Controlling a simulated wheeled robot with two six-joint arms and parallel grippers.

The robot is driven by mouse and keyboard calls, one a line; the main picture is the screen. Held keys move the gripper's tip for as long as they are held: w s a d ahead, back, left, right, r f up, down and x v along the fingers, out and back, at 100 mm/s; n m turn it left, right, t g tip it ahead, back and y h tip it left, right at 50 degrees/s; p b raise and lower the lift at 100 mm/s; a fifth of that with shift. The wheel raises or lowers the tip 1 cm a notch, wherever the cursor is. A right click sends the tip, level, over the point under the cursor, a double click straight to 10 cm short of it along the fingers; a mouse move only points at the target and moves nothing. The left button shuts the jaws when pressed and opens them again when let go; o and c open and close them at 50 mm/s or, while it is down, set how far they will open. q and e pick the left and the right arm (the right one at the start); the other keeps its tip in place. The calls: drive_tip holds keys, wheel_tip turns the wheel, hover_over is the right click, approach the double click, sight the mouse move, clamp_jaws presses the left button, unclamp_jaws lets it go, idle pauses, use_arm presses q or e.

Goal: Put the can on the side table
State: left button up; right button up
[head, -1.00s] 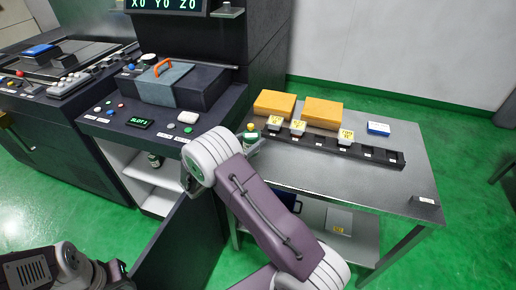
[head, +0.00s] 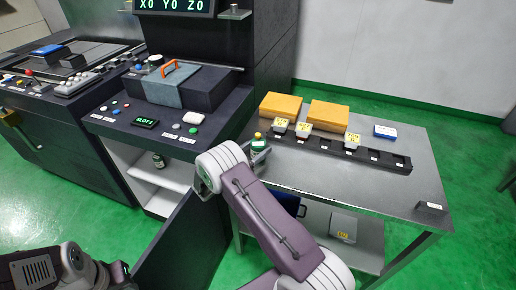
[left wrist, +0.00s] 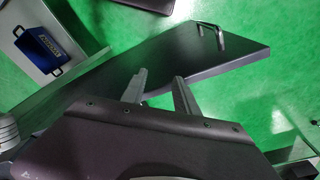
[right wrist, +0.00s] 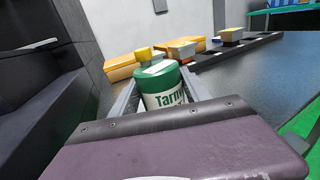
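The can (head: 257,142) is green and white with a yellow cap; it fills the space between my right gripper's fingers in the right wrist view (right wrist: 163,90). My right gripper (head: 259,154) is shut on it, at the left end of the grey side table (head: 300,178). The can is upright or nearly so; whether its base touches the tabletop is hidden. My left gripper (left wrist: 158,88) is empty, its fingers apart, above the dark open door panel (left wrist: 180,60). It is low at the left in the head view.
Orange boxes (head: 328,115), a black slotted rack (head: 375,158) with yellow-labelled blocks and a blue-white box (head: 385,131) stand on the table. The machine (head: 215,122) rises at left.

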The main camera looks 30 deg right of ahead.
drive_tip(key=shift+o, duration=1.2)
drive_tip(key=shift+a+r, duration=0.15)
drive_tip(key=shift+r, duration=0.05)
drive_tip(key=v, duration=1.2)
drive_tip(key=s+d+f+m+g+y, duration=0.2)
drive_tip(key=s+m+g+y, duration=0.15)
drive_tip(key=s, duration=0.25)
drive_tip(key=s+d+f+m+g+y, duration=0.1)
drive_tip(key=s+d+m+g+y, duration=0.25)
drive_tip(key=s, duration=0.25)
drive_tip(key=s+a+m+t+y, duration=0.2)
drive_tip(key=s+a+m+y, duration=0.7)
drive_tip(key=m, duration=0.6)
drive_tip(key=shift+a+t+y, duration=0.3)
drive_tip(key=shift+a+y, duration=0.3)
drive_tip(key=shift+y, duration=0.1)
